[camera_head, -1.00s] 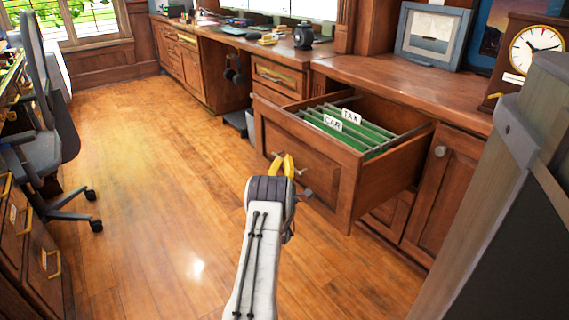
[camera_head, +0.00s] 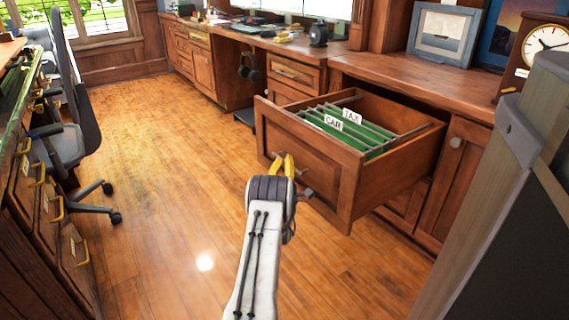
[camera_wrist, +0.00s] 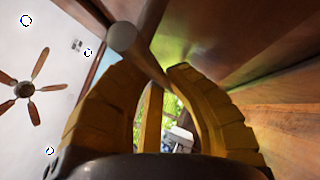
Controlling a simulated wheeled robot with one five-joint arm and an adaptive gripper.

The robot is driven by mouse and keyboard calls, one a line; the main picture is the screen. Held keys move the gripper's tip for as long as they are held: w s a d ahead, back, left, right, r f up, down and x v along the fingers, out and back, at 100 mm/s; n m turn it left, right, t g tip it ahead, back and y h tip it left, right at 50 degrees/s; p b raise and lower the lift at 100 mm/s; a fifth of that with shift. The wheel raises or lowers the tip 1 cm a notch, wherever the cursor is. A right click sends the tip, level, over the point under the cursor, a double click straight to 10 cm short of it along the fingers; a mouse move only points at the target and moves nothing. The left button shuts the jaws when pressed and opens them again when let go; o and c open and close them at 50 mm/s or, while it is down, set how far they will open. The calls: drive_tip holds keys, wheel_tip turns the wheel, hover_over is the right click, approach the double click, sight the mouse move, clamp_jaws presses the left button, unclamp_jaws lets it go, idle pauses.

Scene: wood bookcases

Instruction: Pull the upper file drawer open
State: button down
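The upper file drawer (camera_head: 305,163) is a wooden drawer pulled well out of the cabinet at the right. Green hanging files with "CAR" and "TAX" tabs show inside it. Its metal bar handle (camera_head: 306,194) is on the drawer front. My gripper (camera_head: 283,163), with yellow fingers, is at the handle and hides its middle. In the wrist view the handle (camera_wrist: 121,38) runs between the curved fingers (camera_wrist: 156,75), which are closed around it. The exact contact is partly hidden.
A desk top (camera_head: 400,75) with a picture frame (camera_head: 443,38) and a clock (camera_head: 543,45) is above the drawer. A grey office chair (camera_head: 70,140) and another drawer unit (camera_head: 50,225) stand at the left. Wood floor (camera_head: 165,170) between them is clear.

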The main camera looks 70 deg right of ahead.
drive_tip(key=c, duration=1.5)
unclamp_jaws()
drive_tip(key=shift+w+r, duration=0.1)
drive_tip(key=shift+r, duration=0.15)
drive_tip(key=shift+o, duration=0.3)
drive_tip(key=shift+f, duration=0.1)
drive_tip(key=shift+f, duration=0.1)
drive_tip(key=v, duration=0.5)
drive_tip(key=shift+a, duration=0.15)
drive_tip(key=shift+v, duration=1.05)
